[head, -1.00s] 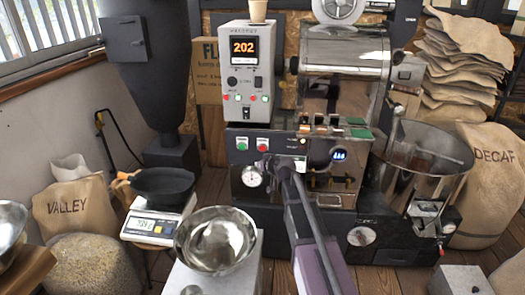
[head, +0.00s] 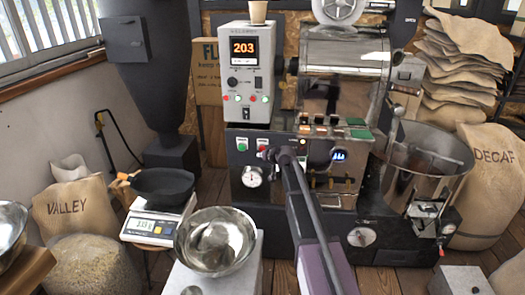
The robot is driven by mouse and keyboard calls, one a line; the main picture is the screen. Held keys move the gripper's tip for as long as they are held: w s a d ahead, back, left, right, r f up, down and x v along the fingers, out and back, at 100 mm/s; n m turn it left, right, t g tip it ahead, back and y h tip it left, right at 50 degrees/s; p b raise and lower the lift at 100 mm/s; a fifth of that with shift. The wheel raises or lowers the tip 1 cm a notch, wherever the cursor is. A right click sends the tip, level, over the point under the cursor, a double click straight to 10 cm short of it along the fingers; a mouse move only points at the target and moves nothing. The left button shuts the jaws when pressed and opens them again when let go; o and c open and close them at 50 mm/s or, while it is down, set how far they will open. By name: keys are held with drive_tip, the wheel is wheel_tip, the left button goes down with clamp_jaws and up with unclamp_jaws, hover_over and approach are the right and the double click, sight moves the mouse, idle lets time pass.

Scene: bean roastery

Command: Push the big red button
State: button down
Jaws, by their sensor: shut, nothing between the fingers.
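A red button (head: 262,142) is on the dark front panel of the roasting machine, to the right of a green button (head: 241,144). My gripper (head: 267,154) is at the panel, just below and right of the red button in the picture, at the end of my arm that reaches up from the bottom. Its fingers are small and dark here, shut and empty. The lower part of the red button is close to the fingertips or partly hidden by them. I cannot tell whether they touch.
A control box (head: 246,72) with a lit display and small red and green lamps stands above the panel. A round gauge (head: 252,176) is below the buttons. A steel bowl (head: 216,242) and a scale (head: 153,222) with a black pan stand at front left. A cooling drum (head: 428,165) is at right.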

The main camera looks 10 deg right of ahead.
sight(260, 151)
drive_tip(key=shift+w+d, duration=0.25)
drive_tip(key=shift+w, duration=0.6)
drive_tip(key=shift+w, duration=0.15)
idle(0.9)
drive_tip(key=shift+w, duration=0.25)
drive_tip(key=shift+w+d, duration=0.15)
drive_tip(key=shift+w, duration=0.25)
idle(1.0)
drive_tip(key=shift+s, duration=0.1)
idle(0.4)
drive_tip(key=shift+s+a, duration=0.2)
drive_tip(key=shift+s, duration=0.5)
drive_tip(key=shift+s, duration=0.15)
drive_tip(key=shift+s+a, duration=0.2)
drive_tip(key=shift+s, duration=0.55)
drive_tip(key=shift+s+a, duration=0.2)
drive_tip(key=shift+s, duration=0.6)
drive_tip(key=shift+s+a, duration=0.2)
drive_tip(key=shift+s, duration=0.55)
